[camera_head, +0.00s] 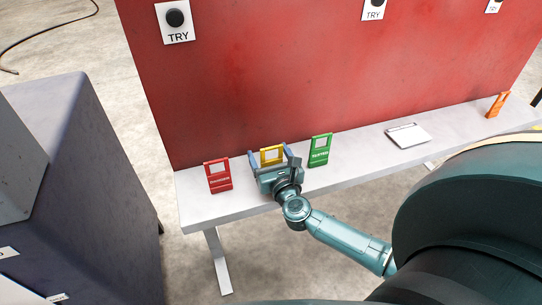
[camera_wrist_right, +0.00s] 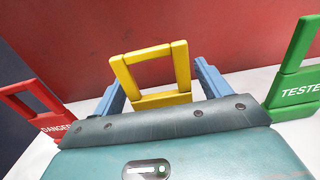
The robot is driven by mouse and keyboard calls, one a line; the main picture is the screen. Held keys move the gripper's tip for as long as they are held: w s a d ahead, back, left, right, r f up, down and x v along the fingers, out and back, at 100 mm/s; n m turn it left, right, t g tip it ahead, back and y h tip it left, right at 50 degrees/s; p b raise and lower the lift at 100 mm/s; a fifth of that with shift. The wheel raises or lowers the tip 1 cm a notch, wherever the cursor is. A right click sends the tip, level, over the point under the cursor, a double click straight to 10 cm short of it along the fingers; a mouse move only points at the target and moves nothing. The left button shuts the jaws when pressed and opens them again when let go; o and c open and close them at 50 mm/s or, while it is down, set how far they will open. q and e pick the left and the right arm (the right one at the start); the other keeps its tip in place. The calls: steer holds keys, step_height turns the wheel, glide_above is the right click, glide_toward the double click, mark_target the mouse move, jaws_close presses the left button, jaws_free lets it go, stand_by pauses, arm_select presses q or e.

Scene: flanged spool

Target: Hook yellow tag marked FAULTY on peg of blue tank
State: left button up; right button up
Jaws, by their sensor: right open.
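The yellow tag (camera_head: 272,152) stands upright on a pale bench behind the right gripper; its lettering is hidden. In the right wrist view, the yellow tag (camera_wrist_right: 150,56) shows a square loop frame with an open window. My right gripper (camera_head: 271,160) is open, with one blue finger on each side of the tag; I cannot tell whether either touches it. The fingers also show in the right wrist view (camera_wrist_right: 160,88). My left gripper is not in view. No tank that is clearly blue, with a peg, can be made out.
A red tag (camera_head: 218,176) stands left of the yellow one, a green tag (camera_head: 320,150) right. A red wall (camera_head: 300,80) rises behind. A dark blue-grey block (camera_head: 90,190) stands left.

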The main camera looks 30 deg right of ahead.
steer(key=v, duration=1.3)
steer(key=s+a+r+m+g+y, duration=0.1)
steer(key=s+a+m+y, duration=0.3)
steer(key=m, duration=1.1)
steer(key=s+a+r+m+g+y, duration=0.2)
steer(key=s+a+m+y, duration=0.3)
steer(key=a+m, duration=0.5)
steer(key=r+m, duration=0.1)
steer(key=m, duration=0.4)
steer(key=shift+g, duration=0.3)
steer(key=shift+s, duration=0.15)
